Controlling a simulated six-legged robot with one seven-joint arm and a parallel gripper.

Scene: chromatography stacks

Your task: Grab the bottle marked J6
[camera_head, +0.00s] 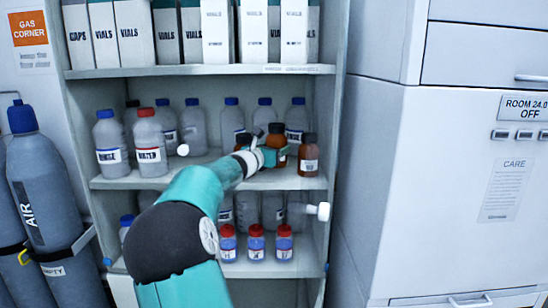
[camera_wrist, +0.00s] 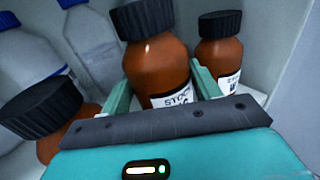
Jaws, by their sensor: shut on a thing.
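My gripper (camera_head: 268,157) reaches onto the middle shelf. In the wrist view its two green fingers (camera_wrist: 162,92) stand on either side of a brown bottle with a black cap (camera_wrist: 158,66), shut on it. This bottle is upright or slightly tilted; its white label seems to begin "STO", the rest hidden by the gripper. It also shows behind the gripper in the head view (camera_head: 276,136). A second brown bottle (camera_wrist: 220,65) stands to the right, and a third (camera_wrist: 45,118) is close at the left. I can read no J6 mark on any bottle.
Grey bottles with blue caps and one red-capped WATER bottle (camera_head: 149,140) share the middle shelf (camera_head: 205,183). Red-capped small bottles (camera_head: 256,243) stand on the shelf below. VIALS boxes (camera_head: 215,32) fill the top shelf. The right side wall (camera_head: 335,110) is close to the brown bottles.

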